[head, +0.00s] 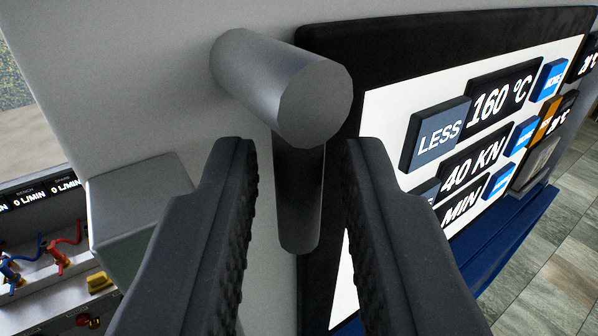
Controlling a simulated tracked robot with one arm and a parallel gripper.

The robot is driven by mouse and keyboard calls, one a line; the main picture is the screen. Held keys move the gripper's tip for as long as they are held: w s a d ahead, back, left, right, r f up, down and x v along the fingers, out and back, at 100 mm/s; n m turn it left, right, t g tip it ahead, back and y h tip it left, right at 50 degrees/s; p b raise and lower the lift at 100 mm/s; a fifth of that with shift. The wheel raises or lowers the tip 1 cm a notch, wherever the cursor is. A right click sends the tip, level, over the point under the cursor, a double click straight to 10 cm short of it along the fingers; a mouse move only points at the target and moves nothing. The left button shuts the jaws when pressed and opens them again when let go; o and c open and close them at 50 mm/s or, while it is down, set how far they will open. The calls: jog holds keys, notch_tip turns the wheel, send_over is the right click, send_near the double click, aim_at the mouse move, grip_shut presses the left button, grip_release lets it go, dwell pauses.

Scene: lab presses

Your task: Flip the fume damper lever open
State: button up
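A dark grey metal lever shows in the middle of the head view, with a thick round hub (285,85) sticking out and a rounded arm (299,195) hanging down from it. I take this to be the fume damper lever; no label on it shows. My gripper (300,150) is open. Its two black ridged fingers stand either side of the lever arm, with a gap visible on both sides. The lever's arm points downward in the picture.
A control panel (385,110) with a black frame and buttons, reading 160 °C and 40 KN, is close on the right. A grey box (135,205) juts out at left. Lower left are valves with red (68,250) and blue (25,255) handles. Tiled floor (560,270) shows at right.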

grip_shut()
jog(key=shift+f, duration=0.1)
jog(key=shift+w+d+f+n+t+b, duration=0.1)
jog(key=shift+d+f+n+t+b, duration=0.25)
jog(key=shift+n+b, duration=0.65)
jog(key=n+t+y+b, duration=0.1)
jog(key=n+y+b, duration=0.1)
jog(key=n, duration=0.4)
jog(key=w+d+n+t+y+b, duration=0.1)
jog(key=n+y+b, duration=0.1)
jog(key=n+y, duration=0.3)
jog(key=d+r+n+t+y+b, duration=0.1)
jog(key=n+y+b, duration=0.1)
jog(key=n+y, duration=0.2)
jog(key=shift+w+n, duration=0.2)
jog(key=shift+n, duration=0.75)
jog(key=shift+w+n, duration=0.15)
jog(key=shift+n, duration=0.8)
jog(key=shift+n+y, duration=0.3)
